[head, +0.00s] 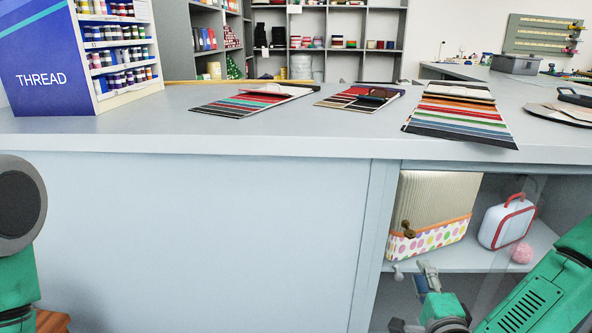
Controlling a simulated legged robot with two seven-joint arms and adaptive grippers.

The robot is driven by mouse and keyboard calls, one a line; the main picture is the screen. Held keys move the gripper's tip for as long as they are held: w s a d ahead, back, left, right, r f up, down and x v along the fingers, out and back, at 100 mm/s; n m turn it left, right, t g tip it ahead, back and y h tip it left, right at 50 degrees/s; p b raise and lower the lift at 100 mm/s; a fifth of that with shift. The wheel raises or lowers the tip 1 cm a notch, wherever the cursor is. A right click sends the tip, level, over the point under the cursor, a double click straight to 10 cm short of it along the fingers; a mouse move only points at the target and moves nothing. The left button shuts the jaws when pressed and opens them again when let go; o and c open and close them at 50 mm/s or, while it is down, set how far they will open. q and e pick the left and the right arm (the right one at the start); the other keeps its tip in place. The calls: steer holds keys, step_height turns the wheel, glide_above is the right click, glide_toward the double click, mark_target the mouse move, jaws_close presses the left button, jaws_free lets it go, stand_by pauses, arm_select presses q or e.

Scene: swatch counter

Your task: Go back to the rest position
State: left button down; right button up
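My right arm comes in from the lower right, in front of the open cabinet under the counter. Its gripper (406,299) is low in the view, in front of the cabinet opening. Its fingers look spread apart, with nothing visible between them; the lower finger is partly cut off by the bottom edge. My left arm (18,285) shows only as a dark round joint and green links at the left edge. My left gripper is out of view.
The counter (250,135) spans the view. A thread rack (125,55) and several swatch cards (465,110) stand or lie on it. The cabinet shelf (470,258) holds a polka-dot box (430,238), a red-trimmed white case (507,222) and a pink ball (521,253).

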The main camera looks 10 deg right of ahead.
steer(key=s+a+f+n+g+y+p, duration=0.5)
steer(key=s+a+f+n+g+y, duration=0.3)
steer(key=s+a+n, duration=0.35)
steer(key=s+d+f+n+g+h+p, duration=0.1)
steer(key=s+d+n+g+h, duration=0.1)
steer(key=s, duration=0.6)
steer(key=s+d+f+n+g+h+p, duration=0.1)
steer(key=s+d+n+g+h+p, duration=0.1)
steer(key=s+n+g, duration=0.4)
steer(key=shift+s+d+f+n+g, duration=0.25)
steer(key=shift+s+d+n+g, duration=0.15)
steer(key=shift+s+d+n, duration=0.45)
